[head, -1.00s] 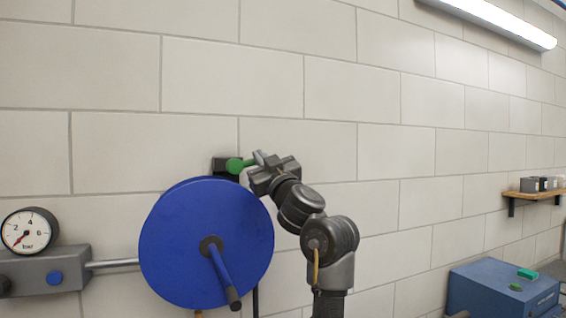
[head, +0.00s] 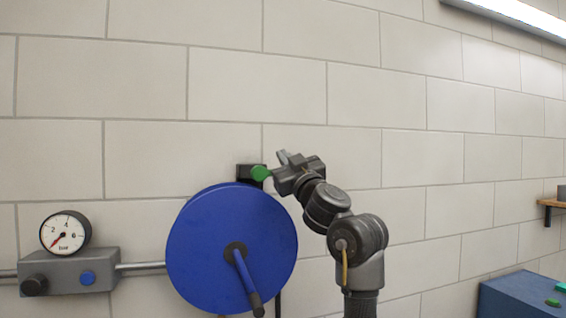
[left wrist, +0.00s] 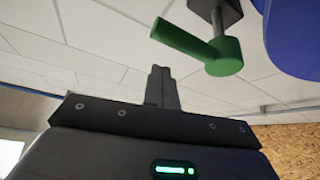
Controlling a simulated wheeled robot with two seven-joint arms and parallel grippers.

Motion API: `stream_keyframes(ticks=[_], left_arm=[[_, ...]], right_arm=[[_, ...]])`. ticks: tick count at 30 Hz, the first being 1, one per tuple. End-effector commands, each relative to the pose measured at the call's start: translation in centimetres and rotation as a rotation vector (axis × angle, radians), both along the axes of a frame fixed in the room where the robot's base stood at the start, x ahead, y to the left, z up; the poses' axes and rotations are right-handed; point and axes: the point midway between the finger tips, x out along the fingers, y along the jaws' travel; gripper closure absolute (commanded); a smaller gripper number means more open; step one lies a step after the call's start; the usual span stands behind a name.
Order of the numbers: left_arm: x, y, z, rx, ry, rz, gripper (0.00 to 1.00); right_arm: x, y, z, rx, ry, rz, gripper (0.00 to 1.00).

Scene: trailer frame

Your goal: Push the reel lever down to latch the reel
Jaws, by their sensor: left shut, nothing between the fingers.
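The blue reel (head: 225,255) with its crank hangs at the wall in the head view. At its top edge is a black bracket (head: 243,171) with the green reel lever (head: 261,173). In the left wrist view the lever (left wrist: 190,42) is a green bar running from a round hub out to the upper left. My left gripper (head: 282,158) is just right of the lever's hub, and seems to cover part of its bar. Its fingers (left wrist: 160,85) are shut and empty, with a gap in the picture between their tips and the bar. Contact cannot be told. My right gripper is not in view.
A pressure gauge (head: 65,232) on a grey block (head: 100,264) stands left of the reel, joined by a pipe. A blue box (head: 515,298) is at lower right, below a wooden shelf (head: 554,203). The wall above the gripper is clear.

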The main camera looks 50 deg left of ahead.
Motion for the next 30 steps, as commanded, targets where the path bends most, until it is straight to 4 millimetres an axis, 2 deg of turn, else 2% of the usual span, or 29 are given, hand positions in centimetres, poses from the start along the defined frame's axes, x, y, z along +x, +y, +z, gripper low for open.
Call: stream_keyframes(ticks=[1, 2, 3, 12, 18, 26, 28, 30], left_arm=[[0.0, -0.3, 1.5, 0.001, 0.000, -0.002, 1.00], [0.0, -0.4, 1.9, 0.001, 0.000, -0.003, 1.00], [-0.1, -1.2, -0.1, 0.000, 0.000, -0.006, 1.00], [-2.2, -5.3, -2.8, 0.001, -0.003, -0.006, 1.00], [-3.2, -7.4, -3.9, 0.001, -0.002, -0.004, 1.00], [-3.5, -8.2, -4.1, 0.001, 0.000, -0.003, 1.00], [-3.9, -8.2, -4.3, 0.002, -0.012, -0.001, 1.00], [-4.9, -8.0, -4.6, 0.005, -0.042, 0.005, 1.00]], right_arm=[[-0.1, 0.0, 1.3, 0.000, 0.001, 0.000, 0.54], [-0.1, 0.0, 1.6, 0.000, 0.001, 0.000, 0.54], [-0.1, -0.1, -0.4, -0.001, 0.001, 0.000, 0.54], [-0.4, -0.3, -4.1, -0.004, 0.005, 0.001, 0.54], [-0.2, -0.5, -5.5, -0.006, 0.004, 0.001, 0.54], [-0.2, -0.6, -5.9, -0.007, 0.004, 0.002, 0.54], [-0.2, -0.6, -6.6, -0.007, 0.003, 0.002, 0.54], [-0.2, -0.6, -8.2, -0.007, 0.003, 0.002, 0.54]])
